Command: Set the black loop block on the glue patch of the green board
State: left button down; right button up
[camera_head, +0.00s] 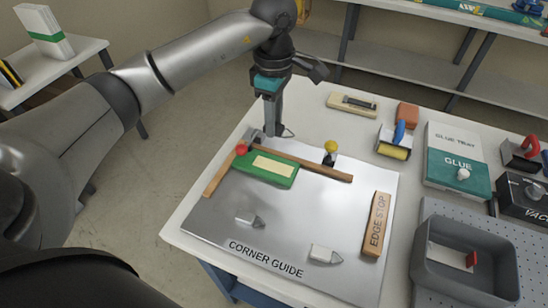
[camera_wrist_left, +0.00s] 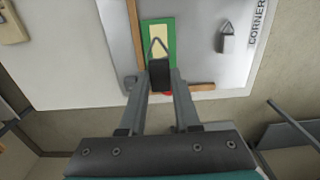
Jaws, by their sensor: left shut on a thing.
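The black loop block (camera_wrist_left: 160,75) is held between the two fingers of my left gripper (camera_wrist_left: 160,82), and its thin wire loop points away from the wrist. In the head view my left gripper (camera_head: 272,128) points down behind the green board (camera_head: 262,177), near the back left corner of the metal plate, and mostly hides the block. The board lies flat, with a cream glue patch (camera_head: 273,165) that is bare. In the wrist view the block and its loop overlap the near end of the patch (camera_wrist_left: 158,30). My right gripper is out of view.
Wooden strips (camera_head: 312,166) with a red knob (camera_head: 241,149) and a yellow knob (camera_head: 330,147) border the board. The edge stop (camera_head: 376,225) and two pale pointed blocks (camera_head: 325,255) are on the metal plate (camera_head: 300,215). A grey bin (camera_head: 428,275) stands at right.

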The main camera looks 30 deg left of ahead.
aim_at(274, 167)
pick_arm(q)
notch_tip(274, 167, down, 12)
jog(key=shift+r+b, duration=0.1)
jog(key=shift+b, duration=0.35)
jog(key=c, duration=0.6)
grip_release()
notch_tip(274, 167, up, 12)
jog(key=shift+r+p, duration=0.1)
jog(key=shift+p, duration=0.35)
